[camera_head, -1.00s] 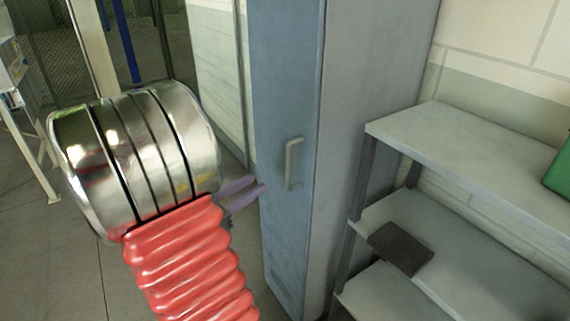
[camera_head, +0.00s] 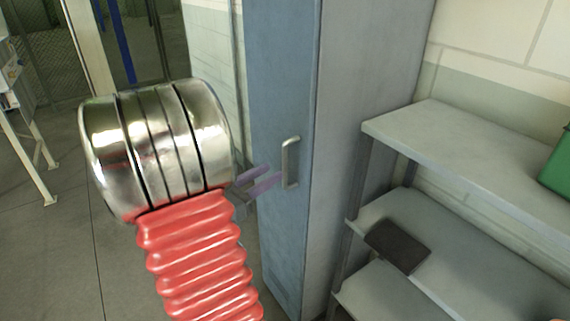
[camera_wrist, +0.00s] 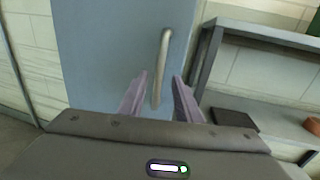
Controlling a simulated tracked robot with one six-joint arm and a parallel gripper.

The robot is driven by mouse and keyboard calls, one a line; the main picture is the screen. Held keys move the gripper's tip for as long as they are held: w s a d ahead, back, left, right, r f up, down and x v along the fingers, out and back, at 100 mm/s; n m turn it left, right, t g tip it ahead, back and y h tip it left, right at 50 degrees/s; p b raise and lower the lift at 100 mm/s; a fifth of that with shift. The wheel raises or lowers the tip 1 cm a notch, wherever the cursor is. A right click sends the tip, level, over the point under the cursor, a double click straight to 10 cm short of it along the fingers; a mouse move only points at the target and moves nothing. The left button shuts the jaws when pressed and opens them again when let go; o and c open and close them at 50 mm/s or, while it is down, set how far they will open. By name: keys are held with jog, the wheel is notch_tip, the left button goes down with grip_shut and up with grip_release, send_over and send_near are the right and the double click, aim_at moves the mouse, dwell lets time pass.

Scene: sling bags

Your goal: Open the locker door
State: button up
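The blue locker door (camera_head: 275,95) is shut, on the front of a tall grey-blue locker. Its upright handle (camera_head: 290,162) is a pale metal bar near the door's right edge. My gripper (camera_head: 273,175) is just left of the handle in the head view. In the wrist view the two purple fingers of my gripper (camera_wrist: 160,85) are apart. The handle (camera_wrist: 163,65) shows ahead, with its lower end between the fingers in the picture. I cannot tell if they touch it. The door (camera_wrist: 110,50) fills the wrist view's upper middle.
A grey shelf unit (camera_head: 470,150) stands close to the locker's right side, with a dark flat object (camera_head: 397,246) on its middle shelf and a green object (camera_head: 557,170) on top. The floor (camera_head: 60,250) at left looks clear, with a white-legged table (camera_head: 40,150) farther back.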

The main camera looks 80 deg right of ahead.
send_over(285, 185)
jog(key=shift+w+d, duration=0.1)
jog(key=shift+d, duration=0.3)
jog(key=shift+c, duration=0.4)
grip_shut()
jog(key=shift+d, duration=0.15)
dwell(0.3)
